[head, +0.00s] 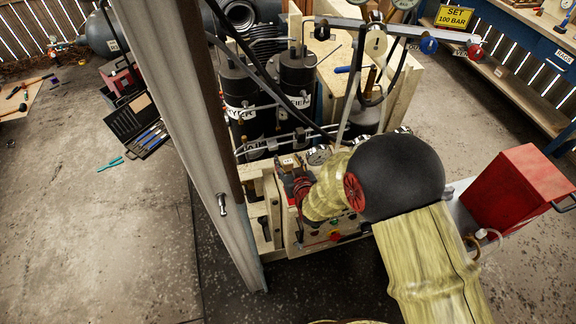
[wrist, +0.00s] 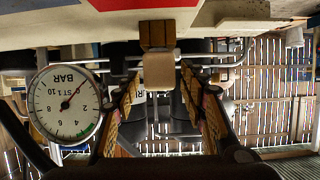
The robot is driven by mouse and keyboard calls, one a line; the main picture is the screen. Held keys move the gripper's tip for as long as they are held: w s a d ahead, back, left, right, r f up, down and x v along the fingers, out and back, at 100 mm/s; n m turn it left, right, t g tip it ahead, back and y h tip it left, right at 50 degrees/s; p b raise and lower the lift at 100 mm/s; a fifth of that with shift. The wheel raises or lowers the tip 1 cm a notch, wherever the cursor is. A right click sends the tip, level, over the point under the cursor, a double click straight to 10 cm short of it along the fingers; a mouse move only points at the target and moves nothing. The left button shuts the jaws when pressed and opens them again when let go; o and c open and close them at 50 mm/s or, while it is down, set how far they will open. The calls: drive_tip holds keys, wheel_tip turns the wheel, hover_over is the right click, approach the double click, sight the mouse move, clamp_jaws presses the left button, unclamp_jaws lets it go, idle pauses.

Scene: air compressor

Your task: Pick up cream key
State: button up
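A small cream block (wrist: 159,71), which looks like the cream key, hangs below a brown mount (wrist: 157,35) in the upper middle of the wrist view. My gripper (wrist: 163,84) is open, with one finger on each side of the cream block. A gap shows on both sides, and I see no contact. How deep the block sits between the fingers is hard to tell. In the head view, my sleeved arm covers part of the compressor's front panel (head: 322,238), and I cannot make out the key there.
A round pressure gauge (wrist: 65,103) is close to the left finger in the wrist view. Two black cylinders (head: 298,82) with pipes stand behind the panel. A grey post (head: 187,120) rises left of my arm, and a red box (head: 517,187) stands right.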

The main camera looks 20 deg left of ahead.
drive_tip(key=c, duration=1)
